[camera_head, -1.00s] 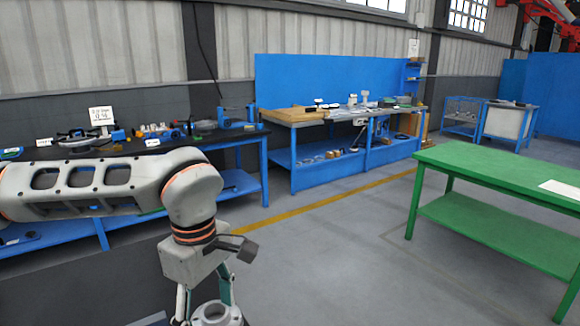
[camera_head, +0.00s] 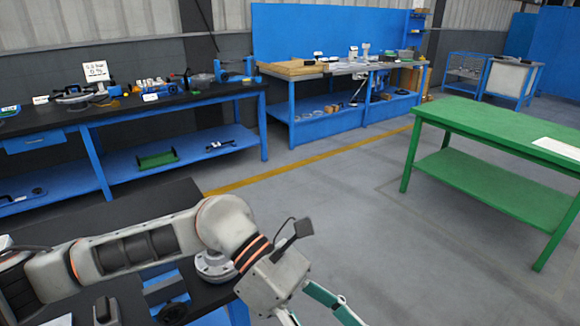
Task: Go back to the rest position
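A grey flanged shell (camera_head: 213,267) with a round rim sits on the black table (camera_head: 160,215) in the lower left, partly behind my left arm. My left arm comes in from the left across this table. My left gripper (camera_head: 318,312) is at the bottom edge, right of and nearer than the shell, apart from it. Its two finger linkages stand spread with nothing seen between them. The fingertips are cut off by the frame. My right gripper is not in view.
More grey and dark parts (camera_head: 172,308) lie on the near table. A blue workbench (camera_head: 180,100) with tools stands behind it, another blue bench (camera_head: 330,120) beyond. A green table (camera_head: 490,122) is on the right. The floor between is clear.

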